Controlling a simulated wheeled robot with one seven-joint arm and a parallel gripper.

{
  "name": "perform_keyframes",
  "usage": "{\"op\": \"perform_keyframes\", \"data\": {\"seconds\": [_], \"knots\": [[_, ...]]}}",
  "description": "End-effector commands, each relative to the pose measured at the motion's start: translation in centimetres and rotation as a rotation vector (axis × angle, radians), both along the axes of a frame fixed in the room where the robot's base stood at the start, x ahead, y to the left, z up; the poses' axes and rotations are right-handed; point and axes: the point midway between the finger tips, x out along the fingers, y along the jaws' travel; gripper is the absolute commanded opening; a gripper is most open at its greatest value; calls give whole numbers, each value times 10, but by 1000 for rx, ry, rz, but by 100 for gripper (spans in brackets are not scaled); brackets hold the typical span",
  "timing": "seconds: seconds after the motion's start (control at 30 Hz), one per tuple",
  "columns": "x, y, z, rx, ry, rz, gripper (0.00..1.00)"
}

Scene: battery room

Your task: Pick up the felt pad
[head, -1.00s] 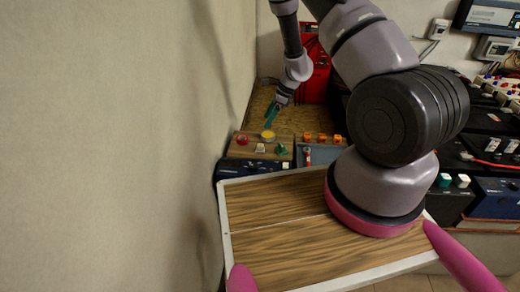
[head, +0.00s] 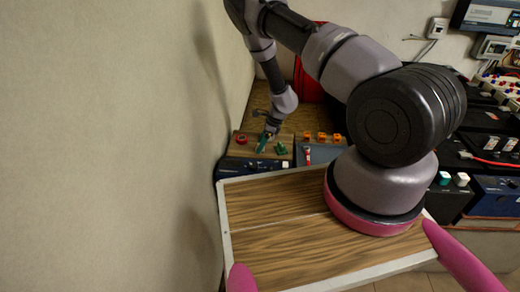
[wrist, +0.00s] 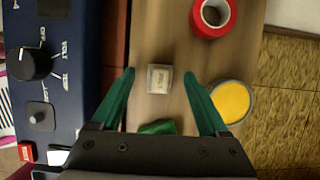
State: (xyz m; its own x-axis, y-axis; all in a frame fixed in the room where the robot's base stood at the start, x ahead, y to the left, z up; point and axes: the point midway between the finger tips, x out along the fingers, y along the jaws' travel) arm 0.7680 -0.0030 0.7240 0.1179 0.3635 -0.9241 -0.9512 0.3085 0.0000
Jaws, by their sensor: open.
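My gripper (wrist: 159,73) is open and points down over a wooden board (wrist: 150,30). In the wrist view a small pale square piece (wrist: 159,80) with dark, hard-to-read lettering lies between its green fingertips, with a gap on each side. It may be the felt pad, but I cannot tell for certain. A green piece (wrist: 158,127) lies closer to the palm and is partly hidden by it; it also shows in the head view (head: 281,148). In the head view my gripper (head: 264,142) hides the pale piece.
A red tape roll (wrist: 212,16) and a yellow round tin (wrist: 232,101) sit close to the right finger. A blue instrument with a black knob (wrist: 32,64) stands left of the board. A grey tray (head: 318,155) lies to the right in the head view.

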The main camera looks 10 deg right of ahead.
Motion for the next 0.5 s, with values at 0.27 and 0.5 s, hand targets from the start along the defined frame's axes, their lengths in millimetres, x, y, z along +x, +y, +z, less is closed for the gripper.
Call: {"op": "perform_keyframes", "data": {"seconds": [0.27, 0.5], "knots": [[2, 3, -10, 1, -1, 0, 78], [2, 3, -9, 0, -1, 0, 12]]}}
